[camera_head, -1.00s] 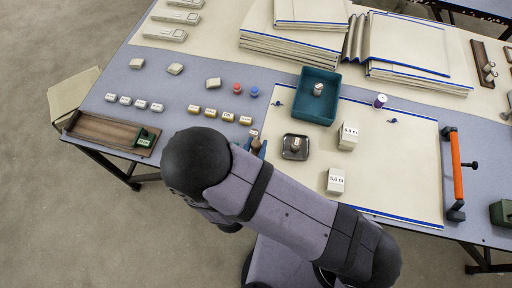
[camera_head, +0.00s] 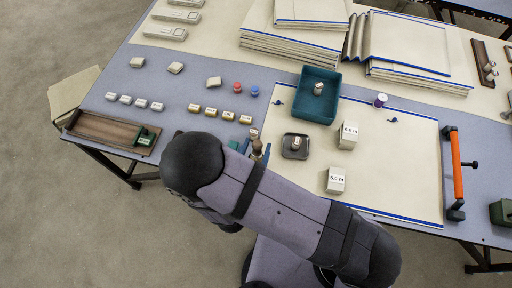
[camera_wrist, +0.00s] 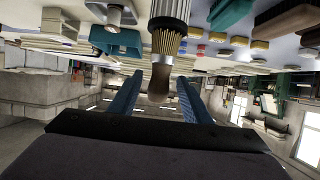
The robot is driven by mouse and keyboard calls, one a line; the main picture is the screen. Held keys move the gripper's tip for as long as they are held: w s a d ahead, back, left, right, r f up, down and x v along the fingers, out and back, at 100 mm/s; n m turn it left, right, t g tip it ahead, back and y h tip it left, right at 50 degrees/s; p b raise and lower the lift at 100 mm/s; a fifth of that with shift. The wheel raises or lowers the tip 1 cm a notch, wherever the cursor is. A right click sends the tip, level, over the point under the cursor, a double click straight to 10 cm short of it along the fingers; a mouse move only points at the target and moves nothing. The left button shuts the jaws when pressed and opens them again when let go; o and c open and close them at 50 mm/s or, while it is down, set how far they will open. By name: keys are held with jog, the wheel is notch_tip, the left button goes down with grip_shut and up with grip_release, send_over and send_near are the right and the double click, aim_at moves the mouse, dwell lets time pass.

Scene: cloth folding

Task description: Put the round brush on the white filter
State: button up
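The round brush (camera_wrist: 168,42) shows in the wrist view, with pale bristles, a metal band and a brown handle end. In the head view its brown handle (camera_head: 257,146) shows at my gripper. My gripper (camera_wrist: 161,80) has two blue fingers, one on each side of the handle; they look apart, with narrow gaps beside it. The bristle end lies beyond the fingertips, on the table side. My arm hides part of the table around the brush.
On the sheet stand a teal bin (camera_head: 303,103), a small dark tray (camera_head: 287,153), two pale labelled blocks (camera_head: 349,142) (camera_head: 336,187) and a spool (camera_head: 380,101). An orange-handled bar (camera_head: 456,165) edges its right side. The sheet's right half is mostly clear.

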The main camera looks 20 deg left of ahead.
jog(key=shift+r, duration=0.25)
jog(key=shift+s, duration=0.3)
jog(key=b+v, duration=0.2)
jog(key=v, duration=0.9)
jog(key=shift+s, duration=0.15)
jog(key=shift+r, duration=0.15)
